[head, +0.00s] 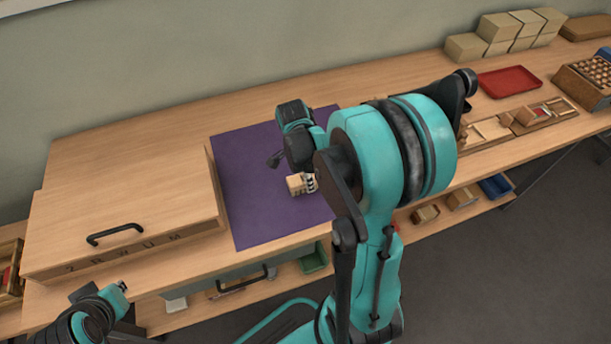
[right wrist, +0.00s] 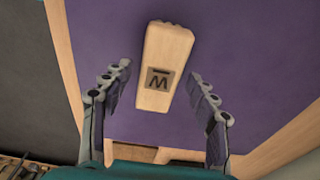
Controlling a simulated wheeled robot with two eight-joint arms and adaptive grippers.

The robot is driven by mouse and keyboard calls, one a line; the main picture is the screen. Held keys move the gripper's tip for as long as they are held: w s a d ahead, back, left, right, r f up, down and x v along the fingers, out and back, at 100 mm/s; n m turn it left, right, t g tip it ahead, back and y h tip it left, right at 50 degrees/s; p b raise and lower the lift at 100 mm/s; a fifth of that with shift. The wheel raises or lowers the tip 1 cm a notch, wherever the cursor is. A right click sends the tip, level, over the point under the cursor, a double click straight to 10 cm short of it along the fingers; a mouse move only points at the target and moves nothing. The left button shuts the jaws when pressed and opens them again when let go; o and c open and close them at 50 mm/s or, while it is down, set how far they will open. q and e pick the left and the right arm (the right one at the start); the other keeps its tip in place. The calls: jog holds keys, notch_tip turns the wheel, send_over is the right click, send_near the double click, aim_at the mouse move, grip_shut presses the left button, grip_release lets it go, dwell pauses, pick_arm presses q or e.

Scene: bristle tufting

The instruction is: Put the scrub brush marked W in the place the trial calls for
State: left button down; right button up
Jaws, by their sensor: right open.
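The scrub brush marked W (right wrist: 166,60) is a pale wooden block with a dark-lettered label facing the right wrist camera. It lies on the purple mat (head: 255,205); in the head view its block (head: 296,185) shows just below my right wrist. My right gripper (right wrist: 159,74) is open, with its two fingers apart on either side of the brush and purple gaps showing between. In the head view my right arm hides part of the mat.
A wooden box (head: 125,190) with a black handle and lettering on its front stands left of the mat. At the right are a red tray (head: 509,82), stacked tan blocks (head: 497,28) and a rack (head: 588,78). A lower shelf holds a green bin (head: 315,259).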

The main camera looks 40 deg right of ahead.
aim_at(301, 179)
notch_tip(301, 179, up, 10)
jog(key=a+p, duration=0.1)
jog(key=p, duration=0.3)
jog(key=s+a+r+n+t, duration=0.2)
jog(key=a+r+n+t, duration=0.1)
jog(key=a+n, duration=0.4)
jog(key=s+a+r+n+t+y, duration=0.1)
jog(key=s+a+r+n+t, duration=0.2)
jog(key=a+n, duration=0.5)
jog(key=shift+s+r+n+t, duration=0.3)
jog(key=shift+n+t, duration=0.5)
jog(key=shift+n, duration=2.5)
